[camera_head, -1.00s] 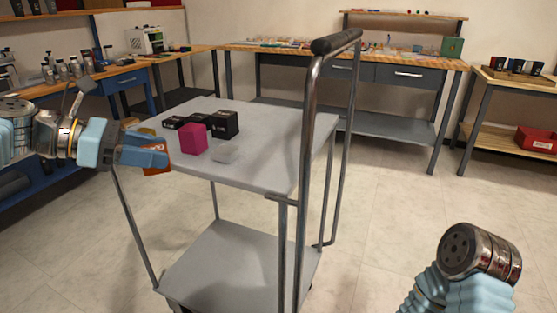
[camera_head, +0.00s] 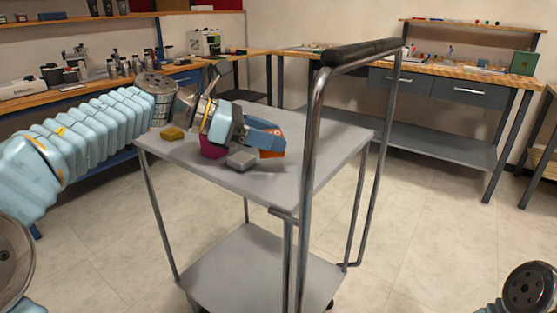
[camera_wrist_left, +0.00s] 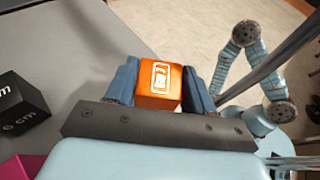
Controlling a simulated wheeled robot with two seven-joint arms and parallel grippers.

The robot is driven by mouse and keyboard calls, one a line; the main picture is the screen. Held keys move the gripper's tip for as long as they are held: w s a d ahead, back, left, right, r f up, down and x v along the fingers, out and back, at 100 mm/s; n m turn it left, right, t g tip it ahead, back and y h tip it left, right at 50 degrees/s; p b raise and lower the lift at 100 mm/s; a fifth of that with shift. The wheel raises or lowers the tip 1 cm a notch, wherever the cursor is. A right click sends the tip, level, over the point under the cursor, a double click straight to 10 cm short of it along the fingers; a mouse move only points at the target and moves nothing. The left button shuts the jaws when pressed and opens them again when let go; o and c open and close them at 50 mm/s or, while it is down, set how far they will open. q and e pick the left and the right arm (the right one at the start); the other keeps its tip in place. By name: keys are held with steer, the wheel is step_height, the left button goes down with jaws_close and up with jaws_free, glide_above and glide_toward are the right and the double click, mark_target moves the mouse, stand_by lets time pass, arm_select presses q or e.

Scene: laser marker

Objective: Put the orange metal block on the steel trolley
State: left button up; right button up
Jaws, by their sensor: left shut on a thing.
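The orange metal block (camera_wrist_left: 159,87) with a white mark on its face is between the two blue fingers of my left gripper (camera_wrist_left: 160,85) in the left wrist view. In the head view my left gripper (camera_head: 268,138) is shut on the orange block (camera_head: 271,154), over the top shelf of the steel trolley (camera_head: 290,181). I cannot tell whether the block touches the shelf. My right gripper is not in view; only part of my right arm shows at the lower right.
The trolley's upright handle (camera_head: 313,120) stands just right of my left gripper. The front right of the top is clear.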

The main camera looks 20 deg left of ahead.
mark_target(278, 177)
arm_select(q)
steer(key=f, duration=0.1)
steer(key=w+d+f, duration=0.1)
steer(key=f, duration=0.3)
steer(key=shift+w+d, duration=0.2)
steer(key=shift+d, duration=0.05)
steer(key=shift+f, duration=0.25)
steer(key=shift+b, duration=0.3)
steer(key=shift+f, duration=0.2)
steer(key=o, duration=1.2)
steer(key=shift+r, duration=0.15)
steer(key=shift+a+r, duration=0.15)
steer(key=v, duration=1.1)
steer(key=shift+s+a+r, duration=0.2)
steer(key=shift+a, duration=0.05)
